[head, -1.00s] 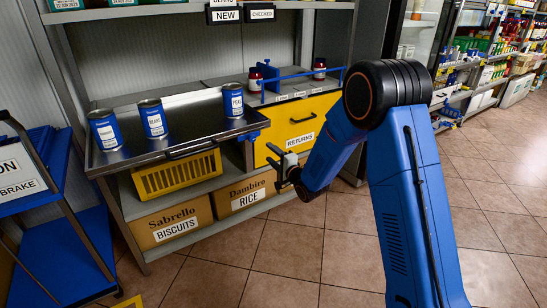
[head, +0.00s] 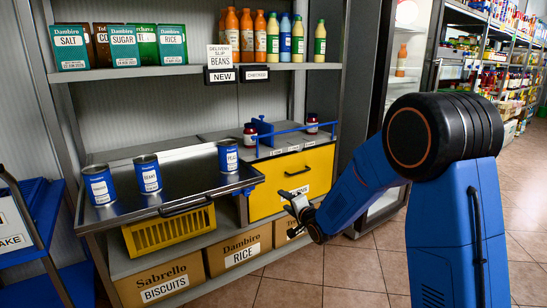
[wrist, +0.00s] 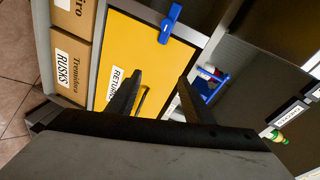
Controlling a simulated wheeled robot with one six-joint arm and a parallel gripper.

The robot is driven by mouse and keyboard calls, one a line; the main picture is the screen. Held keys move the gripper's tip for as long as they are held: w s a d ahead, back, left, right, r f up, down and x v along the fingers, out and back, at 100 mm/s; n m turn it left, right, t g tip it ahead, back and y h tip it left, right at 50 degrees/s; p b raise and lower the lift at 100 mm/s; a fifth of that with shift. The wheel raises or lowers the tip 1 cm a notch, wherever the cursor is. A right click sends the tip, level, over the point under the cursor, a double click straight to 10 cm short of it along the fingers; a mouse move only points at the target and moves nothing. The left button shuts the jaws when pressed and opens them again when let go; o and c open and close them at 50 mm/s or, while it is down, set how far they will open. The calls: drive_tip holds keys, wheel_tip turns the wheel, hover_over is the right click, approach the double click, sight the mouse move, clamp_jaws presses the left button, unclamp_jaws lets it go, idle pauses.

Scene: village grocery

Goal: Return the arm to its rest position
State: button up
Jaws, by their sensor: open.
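My gripper (head: 297,207) is in front of the yellow drawer in the head view, out over the aisle. It is open, and nothing shows between its fingers. In the wrist view my gripper (wrist: 160,95) shows its two dark fingers spread apart, with the yellow drawer front (wrist: 145,60) labelled RETURNS behind them. The drawer (head: 292,183) is shut, and its handle (head: 298,171) is apart from my fingers. My blue arm reaches from the right side of the head view to the gripper, bent at the black elbow.
Blue cans (head: 147,173) stand on the metal tray (head: 180,201) at left. A yellow basket (head: 170,231) and cartons (head: 238,250) sit below. Bottles (head: 247,35) and boxes (head: 122,45) fill the upper shelf. A blue cart (head: 45,210) stands at far left. Floor at right is clear.

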drive_tip(key=s+d+r+n+g+h, duration=0.2)
drive_tip(key=s+d+r+h, duration=0.15)
drive_tip(key=s+d, duration=0.6)
drive_tip(key=s+d+r+n+g+h, duration=0.2)
drive_tip(key=s+d+r, duration=0.3)
drive_tip(key=s+d, duration=0.4)
drive_tip(key=s+d+f+n+g, duration=0.1)
drive_tip(key=s+d+n+g, duration=0.1)
drive_tip(key=s, duration=1.5)
drive_tip(key=s+d+f+n+g+h, duration=0.1)
drive_tip(key=s+d+n+g, duration=0.2)
drive_tip(key=s, duration=1.4)
drive_tip(key=shift+s+d+n+g, duration=0.15)
drive_tip(key=shift+d+n+g, duration=0.15)
drive_tip(key=shift+d, duration=0.1)
drive_tip(key=shift+h, duration=0.25)
